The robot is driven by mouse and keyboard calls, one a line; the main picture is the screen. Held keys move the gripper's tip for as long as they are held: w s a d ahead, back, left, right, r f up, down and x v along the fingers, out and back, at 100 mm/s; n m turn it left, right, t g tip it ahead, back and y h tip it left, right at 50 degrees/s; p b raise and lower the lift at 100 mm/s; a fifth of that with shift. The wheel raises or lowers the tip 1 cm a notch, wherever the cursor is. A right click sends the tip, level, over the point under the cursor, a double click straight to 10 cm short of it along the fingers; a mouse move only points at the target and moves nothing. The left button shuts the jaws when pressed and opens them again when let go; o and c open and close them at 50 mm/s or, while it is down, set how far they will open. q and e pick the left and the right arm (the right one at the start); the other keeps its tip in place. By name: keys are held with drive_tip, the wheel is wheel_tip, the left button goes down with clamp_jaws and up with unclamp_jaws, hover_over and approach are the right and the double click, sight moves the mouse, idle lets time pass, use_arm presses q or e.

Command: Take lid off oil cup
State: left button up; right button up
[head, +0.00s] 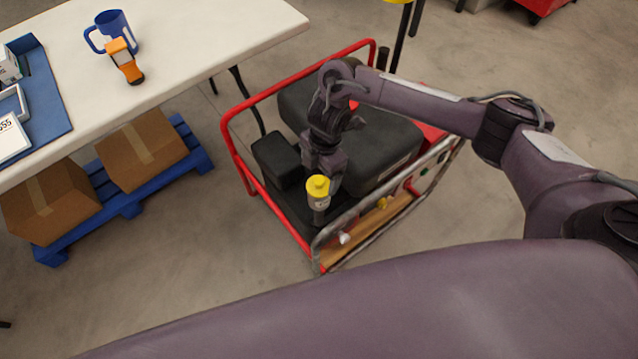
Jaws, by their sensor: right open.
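The oil cup (319,203) is a small upright cylinder at the near left part of the red-framed machine. Its yellow lid (318,186) sits on top of it. My right gripper (328,182) reaches down from above and is right at the lid, with its fingers behind and beside it. The gripper is open. I cannot tell whether a finger touches the lid, as the far side of the lid is hidden. My left gripper is not in view.
The machine's red tube frame (232,150) and a grey rail (345,218) surround the cup. A white table (190,45) at upper left holds a blue mug (117,30) and an orange device (124,60). Boxes (142,150) lie on a blue pallet (130,202) below.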

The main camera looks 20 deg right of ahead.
sight(319, 180)
drive_tip(key=f, duration=0.3)
drive_tip(key=shift+s+a+f, duration=0.15)
drive_tip(key=shift+s+f, duration=0.1)
drive_tip(key=shift+f, duration=0.05)
drive_tip(key=c, duration=1)
